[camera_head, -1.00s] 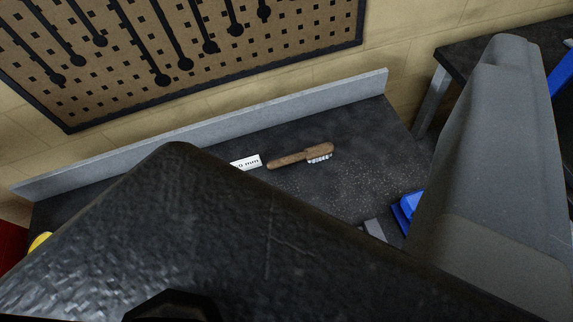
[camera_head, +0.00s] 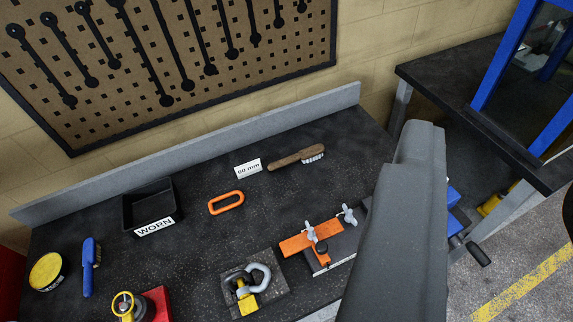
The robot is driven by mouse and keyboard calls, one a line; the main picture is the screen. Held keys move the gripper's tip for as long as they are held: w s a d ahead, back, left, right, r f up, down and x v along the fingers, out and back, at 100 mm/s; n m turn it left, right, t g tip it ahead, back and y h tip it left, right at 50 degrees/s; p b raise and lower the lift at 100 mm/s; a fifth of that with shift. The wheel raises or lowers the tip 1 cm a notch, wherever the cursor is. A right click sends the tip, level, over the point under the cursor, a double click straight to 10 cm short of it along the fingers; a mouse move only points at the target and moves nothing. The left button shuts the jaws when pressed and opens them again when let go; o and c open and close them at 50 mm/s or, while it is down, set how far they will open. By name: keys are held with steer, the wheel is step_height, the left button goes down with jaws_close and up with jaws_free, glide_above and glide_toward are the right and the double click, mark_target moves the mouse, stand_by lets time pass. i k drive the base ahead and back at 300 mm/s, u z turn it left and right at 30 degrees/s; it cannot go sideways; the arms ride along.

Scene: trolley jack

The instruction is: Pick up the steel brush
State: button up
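The steel brush (camera_head: 294,159) has a brown wooden handle and a row of pale bristles at its right end. It lies on the dark bench top (camera_head: 215,165), near the low grey back rail, just right of the white "60 mm" label (camera_head: 248,168). Nothing covers it. A large grey part of my own arm rises at the lower right, in front of the bench's right end. My gripper's fingertips do not show, so their place relative to the brush cannot be seen.
An orange ring (camera_head: 227,202), a black "WORN" tray (camera_head: 133,213), a blue-handled tool (camera_head: 89,267) and a yellow-topped tin (camera_head: 46,271) lie left. A shackle (camera_head: 262,275) and an orange clamped bar (camera_head: 296,243) stand in front. A pegboard (camera_head: 130,90) hangs behind.

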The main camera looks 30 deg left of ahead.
mark_target(310, 154)
steer(key=z, duration=0.15)
steer(key=i, duration=0.9)
steer(key=u, duration=0.1)
